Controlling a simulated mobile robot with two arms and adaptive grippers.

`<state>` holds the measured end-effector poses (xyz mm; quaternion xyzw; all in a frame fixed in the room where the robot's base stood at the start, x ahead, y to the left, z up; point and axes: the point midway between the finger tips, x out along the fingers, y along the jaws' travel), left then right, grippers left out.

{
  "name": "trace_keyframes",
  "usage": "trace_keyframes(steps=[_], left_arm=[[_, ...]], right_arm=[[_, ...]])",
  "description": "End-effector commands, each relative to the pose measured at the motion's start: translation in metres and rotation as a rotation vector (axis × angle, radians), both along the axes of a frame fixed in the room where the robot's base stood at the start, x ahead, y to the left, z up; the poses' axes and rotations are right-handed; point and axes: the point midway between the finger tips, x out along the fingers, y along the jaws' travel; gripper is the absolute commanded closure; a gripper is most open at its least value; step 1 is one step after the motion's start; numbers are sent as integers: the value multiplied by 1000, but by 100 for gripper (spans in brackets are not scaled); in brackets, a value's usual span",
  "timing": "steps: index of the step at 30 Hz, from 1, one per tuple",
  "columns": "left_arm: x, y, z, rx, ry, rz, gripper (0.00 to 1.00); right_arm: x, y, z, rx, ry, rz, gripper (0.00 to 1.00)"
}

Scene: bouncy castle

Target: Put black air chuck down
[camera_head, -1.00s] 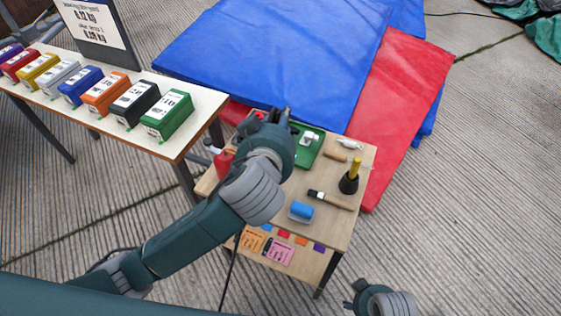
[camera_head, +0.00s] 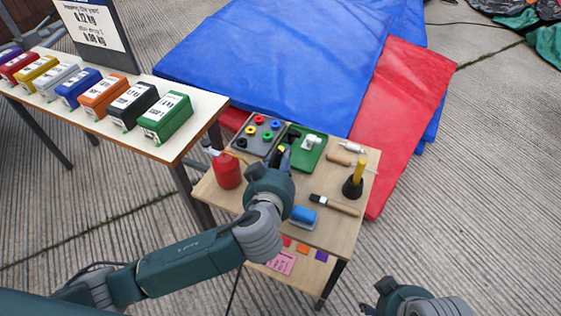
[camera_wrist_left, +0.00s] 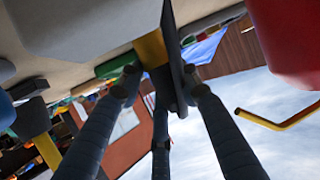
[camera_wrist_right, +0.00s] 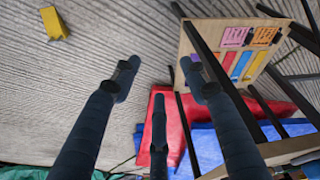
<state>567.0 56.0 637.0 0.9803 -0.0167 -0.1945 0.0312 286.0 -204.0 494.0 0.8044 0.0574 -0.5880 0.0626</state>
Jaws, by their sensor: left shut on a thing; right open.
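My left gripper (camera_head: 284,156) is over the middle of the small wooden table, near the front edge of a green tray (camera_head: 309,155). It is shut on a black and yellow thing, seemingly the black air chuck (camera_wrist_left: 174,60), which shows between the fingers in the left wrist view. The fingers hide much of it, and I cannot tell whether it touches the table. A grey tray (camera_head: 244,144) with several coloured round parts lies left of the green one. My right gripper (camera_head: 382,296) is low at the bottom right, off the table; its fingers (camera_wrist_right: 160,90) are open and empty.
A white table (camera_head: 190,142) with coloured boxes is at the left. The floor at the right is clear.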

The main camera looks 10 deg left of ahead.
Motion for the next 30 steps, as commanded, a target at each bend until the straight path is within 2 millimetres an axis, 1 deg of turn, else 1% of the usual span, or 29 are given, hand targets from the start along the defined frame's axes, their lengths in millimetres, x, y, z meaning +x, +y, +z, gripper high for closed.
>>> trace_keyframes(steps=[3,6,7,8,16,19,21,23,30], left_arm=[[0,0,1,0,-1,0,95],[0,0,-3,-1,0,1,95],[0,0,-3,-1,1,1,65],[0,0,-2,-1,0,1,59],[0,0,-2,0,0,1,59],[-1,0,3,0,-1,-1,59],[-9,-1,4,-2,2,-2,59],[-18,0,8,-3,3,-1,59],[-67,2,28,-4,5,-1,59]], right_arm=[[0,0,0,0,0,0,56],[0,0,-1,0,-1,0,56],[0,0,0,0,-2,0,56],[0,0,0,0,-1,0,56],[0,0,0,0,-1,0,56],[0,0,3,0,-3,0,56],[2,0,2,1,-5,0,56],[3,0,-11,-1,8,1,56],[10,2,-41,-1,23,2,56]])
